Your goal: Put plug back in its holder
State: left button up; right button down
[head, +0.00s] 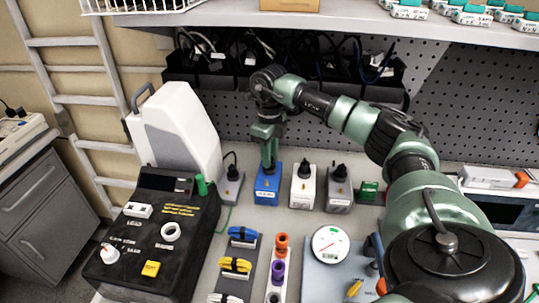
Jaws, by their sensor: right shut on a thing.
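My right gripper (268,160) points down above the blue holder (268,188) on the bench. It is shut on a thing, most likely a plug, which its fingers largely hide. I cannot tell whether that plug touches the blue holder or is inside it. To the right stand a white holder (304,190) and a grey holder (339,193), each with a black plug on top. To the left a grey holder (230,188) also has a black plug and cord. My left gripper is not in view.
A black console (170,230) with a green cylinder (201,184) stands at the front left. A white machine (180,130) stands behind it. A white dial gauge (330,244) and coloured cable bundles (237,264) lie in front of the holders. A shelf (330,18) overhangs the back.

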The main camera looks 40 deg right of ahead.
jog(key=shift+f, duration=0.1)
dwell(0.3)
jog(key=c, duration=0.7)
grip_release()
jog(key=shift+o, duration=0.2)
notch_tip(320, 180, up, 7)
jog(key=p, duration=0.5)
jog(key=shift+p, duration=0.35)
